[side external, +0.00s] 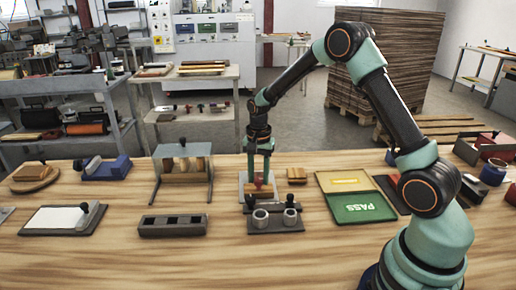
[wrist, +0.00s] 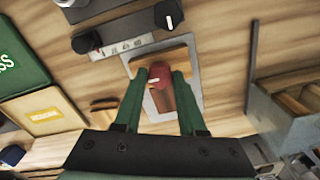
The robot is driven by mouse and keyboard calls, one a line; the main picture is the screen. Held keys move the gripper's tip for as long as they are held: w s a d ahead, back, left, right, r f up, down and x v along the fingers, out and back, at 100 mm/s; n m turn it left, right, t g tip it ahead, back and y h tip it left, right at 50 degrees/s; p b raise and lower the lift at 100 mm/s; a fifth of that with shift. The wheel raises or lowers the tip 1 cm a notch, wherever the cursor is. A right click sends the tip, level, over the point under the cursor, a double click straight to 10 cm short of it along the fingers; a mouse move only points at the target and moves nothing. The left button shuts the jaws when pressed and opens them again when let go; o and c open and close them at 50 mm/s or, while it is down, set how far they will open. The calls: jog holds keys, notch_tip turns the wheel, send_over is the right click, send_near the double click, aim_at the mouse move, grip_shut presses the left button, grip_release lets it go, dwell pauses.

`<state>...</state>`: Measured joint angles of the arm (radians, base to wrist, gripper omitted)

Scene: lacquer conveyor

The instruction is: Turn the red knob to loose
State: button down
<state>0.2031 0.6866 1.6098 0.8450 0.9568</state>
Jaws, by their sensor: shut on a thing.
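The red knob (wrist: 159,75) sits on a fixture with a wooden block (wrist: 178,53) and a pale metal plate (wrist: 157,117). A white mark shows on the knob's face in the wrist view. My gripper (wrist: 155,78) has its two green fingers on either side of the knob, shut on it. In the side view my gripper (side external: 259,178) points straight down at the fixture, and the red knob (side external: 258,184) shows small between the fingers. A label strip (wrist: 125,46) with small marks lies beside the plate; its writing is too small to read.
Two black knobs, one (wrist: 87,42) at the left and one (wrist: 168,15) at the right, stand close to the fixture. A grey stand with two rings (side external: 275,222) is in front. A green PASS tray (side external: 362,207) lies to the right, a slotted block (side external: 173,226) to the left.

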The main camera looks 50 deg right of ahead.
jog(key=n, duration=0.4)
jog(key=shift+n, duration=0.3)
jog(key=n, duration=0.4)
jog(key=shift+n, duration=0.3)
jog(key=n, duration=0.4)
jog(key=shift+r, duration=0.1)
jog(key=shift+n, duration=2.2)
jog(key=shift+c, duration=2.4)
grip_release()
